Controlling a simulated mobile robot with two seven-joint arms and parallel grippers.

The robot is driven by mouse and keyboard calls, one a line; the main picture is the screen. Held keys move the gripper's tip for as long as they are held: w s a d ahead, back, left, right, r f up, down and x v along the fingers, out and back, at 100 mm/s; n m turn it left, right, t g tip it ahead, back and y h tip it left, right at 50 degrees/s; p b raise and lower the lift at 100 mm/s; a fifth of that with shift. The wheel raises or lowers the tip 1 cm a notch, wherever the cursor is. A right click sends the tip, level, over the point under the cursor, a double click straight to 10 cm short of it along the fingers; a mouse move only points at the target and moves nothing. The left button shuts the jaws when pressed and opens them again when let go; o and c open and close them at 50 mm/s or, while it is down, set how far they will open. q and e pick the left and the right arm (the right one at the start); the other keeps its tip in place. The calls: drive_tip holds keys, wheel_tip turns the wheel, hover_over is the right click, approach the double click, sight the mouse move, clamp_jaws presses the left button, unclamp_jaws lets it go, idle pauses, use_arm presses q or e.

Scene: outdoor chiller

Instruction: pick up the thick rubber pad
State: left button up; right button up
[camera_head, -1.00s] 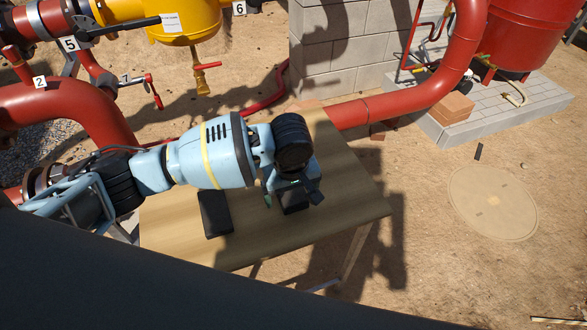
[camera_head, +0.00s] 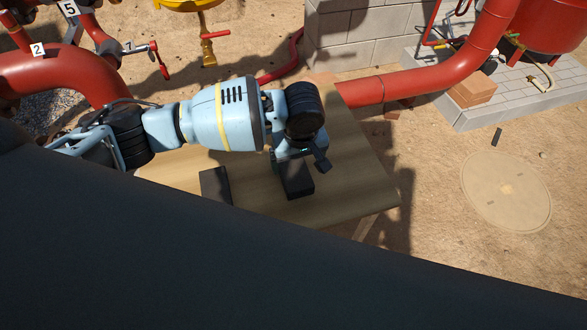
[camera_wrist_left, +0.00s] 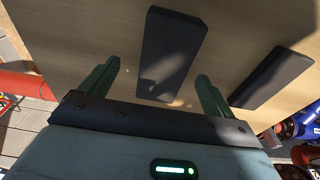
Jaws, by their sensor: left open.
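Two dark rectangular pads lie on the wooden table. One pad (camera_head: 297,184) is under my left gripper (camera_head: 298,163); its visible side face makes it look the thicker one. The other pad (camera_head: 214,184) lies to its left, partly hidden by my dark body. In the left wrist view, one pad (camera_wrist_left: 170,52) lies between and beyond the open fingers of my left gripper (camera_wrist_left: 159,70), with a gap on both sides. The other pad (camera_wrist_left: 276,76) lies to the right, outside the fingers. The left gripper holds nothing. My right gripper is not in view.
The wooden table (camera_head: 355,180) has bare room to the right of the pads. A red pipe (camera_head: 420,88) runs behind it, near a block wall (camera_head: 350,40). Other red pipes (camera_head: 60,75) stand at the left. Sandy ground and a round cover (camera_head: 505,190) lie at the right.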

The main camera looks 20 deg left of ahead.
sight(293, 166)
use_arm(q)
drive_tip(key=f, duration=0.1)
drive_tip(key=a+f, duration=0.1)
drive_tip(key=f, duration=0.3)
drive_tip(key=shift+w+a+b, duration=0.25)
drive_tip(key=shift+w+b, duration=0.1)
drive_tip(key=shift+w, duration=0.05)
drive_tip(key=shift+r, duration=0.1)
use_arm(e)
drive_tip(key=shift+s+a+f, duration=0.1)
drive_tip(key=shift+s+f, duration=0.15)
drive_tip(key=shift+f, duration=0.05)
use_arm(q)
drive_tip(key=c, duration=1.4)
drive_tip(key=shift+o, duration=0.2)
drive_tip(key=shift+r, duration=0.15)
